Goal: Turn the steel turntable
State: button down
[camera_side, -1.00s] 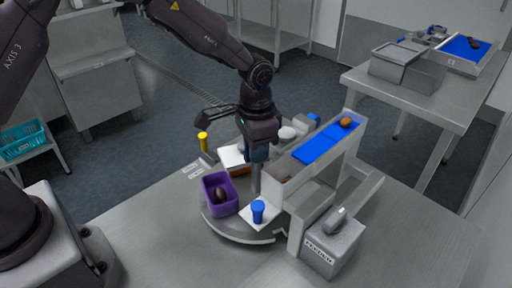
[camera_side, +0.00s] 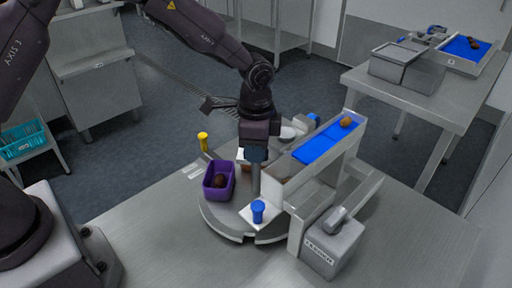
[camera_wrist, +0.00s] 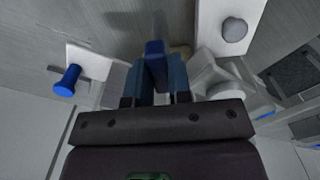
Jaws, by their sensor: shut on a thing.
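The round steel turntable (camera_side: 222,219) lies on the steel table, partly hidden by the conveyor stand. A purple crate (camera_side: 209,190) with a dark brown date (camera_side: 219,181) in it sits on its left part. In the wrist view, a dark blue piece (camera_wrist: 155,50) shows between my gripper's fingers (camera_wrist: 160,85). The turntable's surface is hard to make out there.
A blue knob (camera_side: 258,209) on a white plate stands at the front, a yellow knob (camera_side: 202,140) behind left. A stand with a blue belt (camera_side: 317,146) bearing a brown date (camera_side: 346,122) rises close on the right. A grey box (camera_side: 333,247) stands front right. The table's front left is clear.

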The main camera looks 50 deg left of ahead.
jog(key=shift+m, duration=3.3)
jog(key=shift+r+m, duration=0.1)
jog(key=shift+m, duration=0.6)
jog(key=c, duration=1)
grip_release()
jog(key=shift+c, duration=0.2)
notch_tip(320, 180, up, 13)
